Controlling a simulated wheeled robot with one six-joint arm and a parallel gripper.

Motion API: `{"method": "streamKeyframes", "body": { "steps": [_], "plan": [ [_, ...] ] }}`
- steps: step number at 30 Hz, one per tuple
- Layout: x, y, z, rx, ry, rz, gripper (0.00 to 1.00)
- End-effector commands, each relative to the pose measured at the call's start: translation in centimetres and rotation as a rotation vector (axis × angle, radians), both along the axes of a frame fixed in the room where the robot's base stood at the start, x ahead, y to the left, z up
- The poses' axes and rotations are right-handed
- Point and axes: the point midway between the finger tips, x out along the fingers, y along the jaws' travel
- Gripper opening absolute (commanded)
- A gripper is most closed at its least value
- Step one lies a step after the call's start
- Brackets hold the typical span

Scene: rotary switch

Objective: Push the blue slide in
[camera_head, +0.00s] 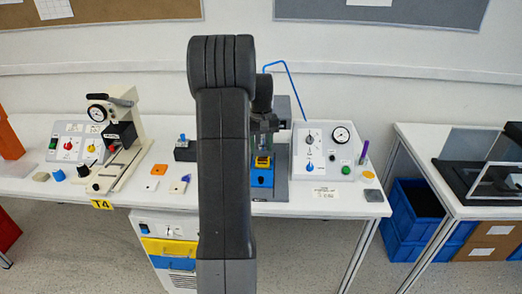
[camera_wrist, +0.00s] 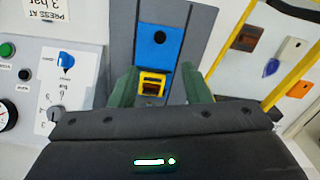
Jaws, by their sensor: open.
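The blue slide (camera_head: 262,179) sits at the front of a grey upright press fixture (camera_head: 283,165) on the white table. It also shows in the wrist view as a blue plate with a dark round hole (camera_wrist: 158,45). A yellow frame with a dark middle (camera_wrist: 152,84) lies against the slide's inner end. My gripper (camera_wrist: 160,85) is open, with its green fingers on either side of the yellow frame in the wrist view. I cannot tell how far above it they are. In the head view my arm hides part of the fixture, and the gripper (camera_head: 264,142) is small.
A control box with gauge and knobs (camera_head: 325,150) stands right of the fixture. Another press (camera_head: 125,140) and panel stand at the left. Small orange, white and blue pieces (camera_head: 152,184) lie left of my arm. A yellow-edged strip (camera_wrist: 240,55) runs beside the fixture.

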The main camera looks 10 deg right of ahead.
Motion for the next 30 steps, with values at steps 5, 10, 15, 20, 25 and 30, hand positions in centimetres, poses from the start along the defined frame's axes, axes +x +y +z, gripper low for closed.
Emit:
{"method": "streamKeyframes", "body": {
  "steps": [5,10,15,20,25,30],
  "plan": [
    [0.0,0.0,0.0,0.000,0.000,0.001,0.35],
    [-0.4,0.0,-0.3,-0.023,-0.006,0.103,0.02],
    [-1.6,0.1,-1.1,-0.102,-0.017,0.444,0.00],
    [-3.0,0.4,-2.0,-0.189,-0.010,0.849,0.00],
    [-4.6,1.1,-2.7,-0.275,0.015,1.293,0.00],
    [-6.2,2.3,-3.2,-0.355,0.056,1.749,0.00]
  ]
}}
